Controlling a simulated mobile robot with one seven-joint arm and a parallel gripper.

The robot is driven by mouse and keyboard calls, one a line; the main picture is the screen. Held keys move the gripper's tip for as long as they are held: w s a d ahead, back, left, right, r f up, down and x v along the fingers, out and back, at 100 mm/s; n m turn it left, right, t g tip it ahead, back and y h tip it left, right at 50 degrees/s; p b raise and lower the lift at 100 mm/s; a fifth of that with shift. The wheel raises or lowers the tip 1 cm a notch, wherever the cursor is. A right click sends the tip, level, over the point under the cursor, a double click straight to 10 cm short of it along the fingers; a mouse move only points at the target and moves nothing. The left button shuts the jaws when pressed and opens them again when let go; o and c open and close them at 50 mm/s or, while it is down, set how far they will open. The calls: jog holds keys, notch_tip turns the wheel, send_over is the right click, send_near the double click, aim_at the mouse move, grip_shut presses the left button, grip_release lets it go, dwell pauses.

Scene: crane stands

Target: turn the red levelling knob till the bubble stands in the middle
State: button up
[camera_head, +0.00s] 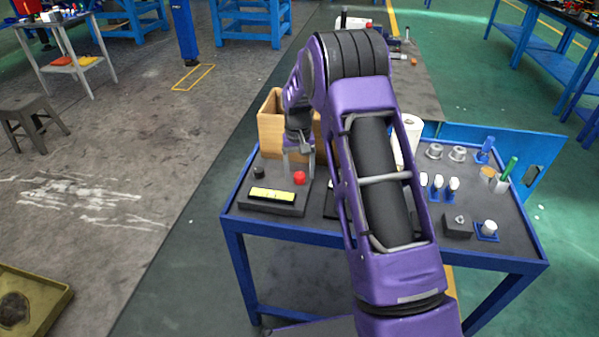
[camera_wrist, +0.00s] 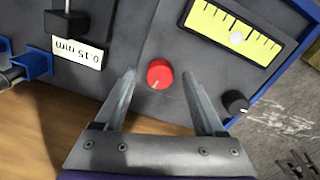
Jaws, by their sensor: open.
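The red knob (camera_head: 299,178) stands on the dark levelling block on the blue cart. In the wrist view the red knob (camera_wrist: 159,74) shows a short white mark at its lower edge. My gripper (camera_wrist: 160,84) is open, its two fingers on either side of the red knob with gaps to both. The yellow level vial (camera_head: 272,194) lies on the block's front part. In the wrist view the yellow vial (camera_wrist: 212,25) has black ticks and a pale round bubble (camera_wrist: 236,37) near its middle; exact centring is hard to tell. A black knob (camera_wrist: 235,102) sits near the right finger.
A wooden box (camera_head: 270,125) stands behind the block. A plate labelled 0.15 mm (camera_wrist: 78,53) and blue holders lie left in the wrist view. White-topped pieces, a dark block (camera_head: 457,224) and metal parts fill the cart's right side.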

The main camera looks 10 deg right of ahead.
aim_at(298, 175)
notch_tip(298, 175, up, 17)
jog(key=p, duration=0.1)
jog(key=shift+a+p, duration=0.25)
jog(key=shift+p, duration=0.1)
jog(key=shift+f, duration=0.1)
